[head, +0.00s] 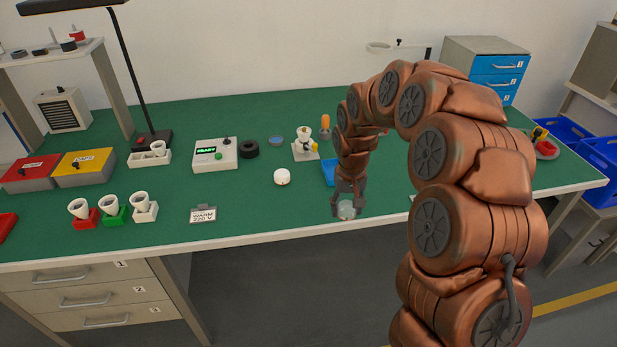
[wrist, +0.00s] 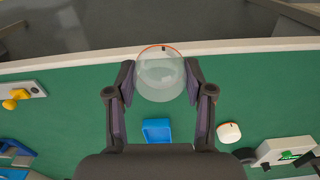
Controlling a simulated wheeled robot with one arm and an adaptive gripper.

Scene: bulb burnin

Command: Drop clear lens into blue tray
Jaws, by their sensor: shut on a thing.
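The clear lens (wrist: 160,78) is a see-through dome with a thin orange-red line and a small dark mark at its rim. My gripper (wrist: 160,80) is shut on it, one finger on each side. In the head view the lens (head: 346,211) hangs between the fingertips of my gripper (head: 347,206) near the bench's front edge. The blue tray (wrist: 157,130) is small and square and lies on the green bench top, apart from the lens. In the head view the tray (head: 328,172) is partly hidden behind my arm.
A round white piece (head: 282,177) lies left of the tray. A tester box (head: 214,155), a black ring (head: 249,149) and a white fixture (head: 305,146) stand further back. A WARM sign (head: 203,214) is near the front edge. The bench between sign and gripper is clear.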

